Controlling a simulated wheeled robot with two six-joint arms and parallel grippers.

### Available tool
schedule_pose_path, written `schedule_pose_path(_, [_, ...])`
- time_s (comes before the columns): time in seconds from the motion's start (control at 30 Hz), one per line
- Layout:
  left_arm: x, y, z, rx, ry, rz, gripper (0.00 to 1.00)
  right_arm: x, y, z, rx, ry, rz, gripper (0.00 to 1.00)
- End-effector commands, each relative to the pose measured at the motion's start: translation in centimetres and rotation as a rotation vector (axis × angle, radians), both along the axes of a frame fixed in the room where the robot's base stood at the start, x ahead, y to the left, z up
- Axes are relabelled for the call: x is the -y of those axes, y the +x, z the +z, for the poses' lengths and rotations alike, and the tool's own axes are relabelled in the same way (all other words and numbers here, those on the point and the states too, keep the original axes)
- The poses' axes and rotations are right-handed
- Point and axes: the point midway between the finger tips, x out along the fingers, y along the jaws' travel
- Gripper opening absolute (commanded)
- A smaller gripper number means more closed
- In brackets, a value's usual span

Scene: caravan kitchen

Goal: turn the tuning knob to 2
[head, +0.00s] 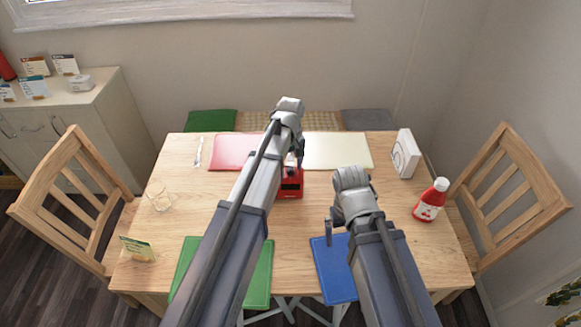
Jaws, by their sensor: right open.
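A small red box-shaped device (291,186) with a dark front panel stands near the middle of the wooden table. My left arm partly covers it, and I cannot make out a tuning knob or its numbers. My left gripper (294,160) is directly over the device, pointing down. Its fingers are small and partly hidden, so I cannot tell whether they touch the device or are open. My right gripper (329,230) is open and empty, over the table near the blue mat (334,266), to the right of the red device.
A white box with a round mark (405,154) and a red bottle (431,199) stand on the table's right. A glass (158,196) and a small card (138,249) are at left. Red (231,148), cream (338,150) and green (260,277) mats lie around. Chairs flank the table.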

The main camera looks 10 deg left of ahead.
Motion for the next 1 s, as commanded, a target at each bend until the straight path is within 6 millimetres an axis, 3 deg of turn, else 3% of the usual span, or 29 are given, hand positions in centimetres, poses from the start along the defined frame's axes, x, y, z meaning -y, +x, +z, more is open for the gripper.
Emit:
schedule_pose_path(0.07, [0.0, 0.0, 0.0, 0.0, 0.0, 0.0, 0.53, 0.0, 0.0, 0.0, 0.0, 0.0, 0.0, 1.0])
schedule_pose_path(0.53, [0.0, 0.0, 0.0, 0.0, 0.0, 0.0, 0.0, 0.0, 0.0, 0.0, 0.0, 0.0, 0.0, 1.0])
schedule_pose_path(1.0, [0.0, -0.01, 0.0, 0.0, 0.0, -0.041, 0.0, 0.0, 0.0, 0.0, 0.0, 0.0, 0.0, 1.0])
